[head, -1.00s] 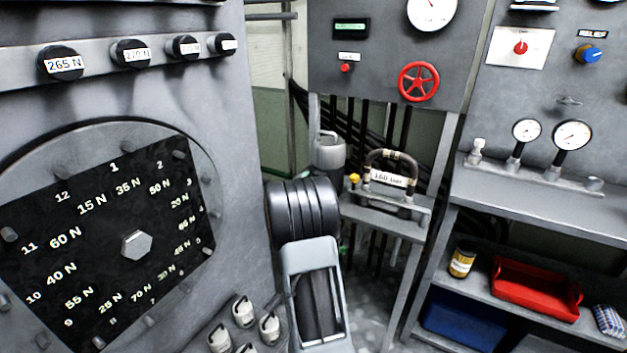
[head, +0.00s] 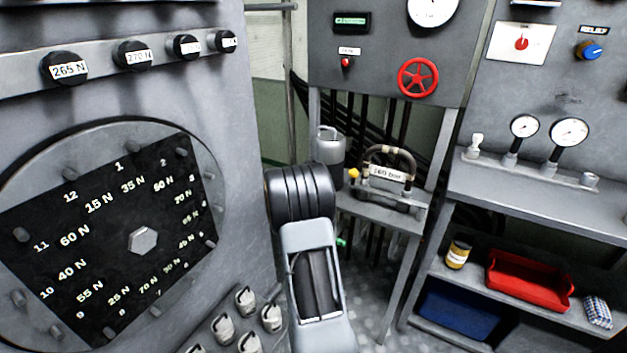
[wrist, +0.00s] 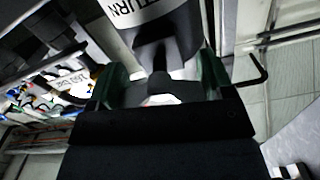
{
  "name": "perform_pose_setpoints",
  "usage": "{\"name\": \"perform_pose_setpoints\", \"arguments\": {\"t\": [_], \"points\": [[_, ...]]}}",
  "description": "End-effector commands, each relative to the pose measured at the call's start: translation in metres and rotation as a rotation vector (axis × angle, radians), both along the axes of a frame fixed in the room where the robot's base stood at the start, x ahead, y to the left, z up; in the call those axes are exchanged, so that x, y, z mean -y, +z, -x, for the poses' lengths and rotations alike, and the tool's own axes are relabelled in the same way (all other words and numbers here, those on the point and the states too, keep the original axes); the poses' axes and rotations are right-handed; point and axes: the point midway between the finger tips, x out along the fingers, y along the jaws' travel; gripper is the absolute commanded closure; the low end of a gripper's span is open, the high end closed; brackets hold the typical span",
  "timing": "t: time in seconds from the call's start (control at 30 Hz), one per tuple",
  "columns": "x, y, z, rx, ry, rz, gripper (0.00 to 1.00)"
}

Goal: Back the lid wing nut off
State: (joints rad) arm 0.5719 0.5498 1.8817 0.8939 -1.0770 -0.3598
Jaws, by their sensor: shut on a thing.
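In the wrist view, my gripper (wrist: 160,88) has its two green fingers on either side of a small dark piece with a pale patch under it. This dark piece (wrist: 158,84) is probably the lid wing nut; its wings cannot be made out. The fingers are shut on it. Just beyond it is a grey housing (wrist: 152,28) with a label ending in "TURN", seen upside down. In the head view my gripper is hidden behind my arm, and I cannot make out the wing nut there.
A bent dark rod (wrist: 258,72) stands right of the fingers. In the head view, a grey canister (head: 329,148) and a handled block (head: 388,175) sit on a narrow stand behind my arm. A dial plate (head: 120,225) is at left. Shelves with a red tray (head: 530,284) are at right.

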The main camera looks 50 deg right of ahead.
Motion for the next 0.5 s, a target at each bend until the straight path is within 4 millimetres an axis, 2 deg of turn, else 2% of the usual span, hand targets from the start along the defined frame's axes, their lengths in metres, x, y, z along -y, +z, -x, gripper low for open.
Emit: {"name": "perform_pose_setpoints", "arguments": {"t": [0.2, 0.23, 0.5], "points": [[0.0010, 0.0003, 0.0010, 0.001, -0.003, 0.001, 0.49], [0.0010, 0.0003, 0.0010, 0.001, -0.003, 0.001, 0.24], [-0.0004, 0.0001, -0.0003, 0.001, 0.000, 0.000, 0.00]]}}
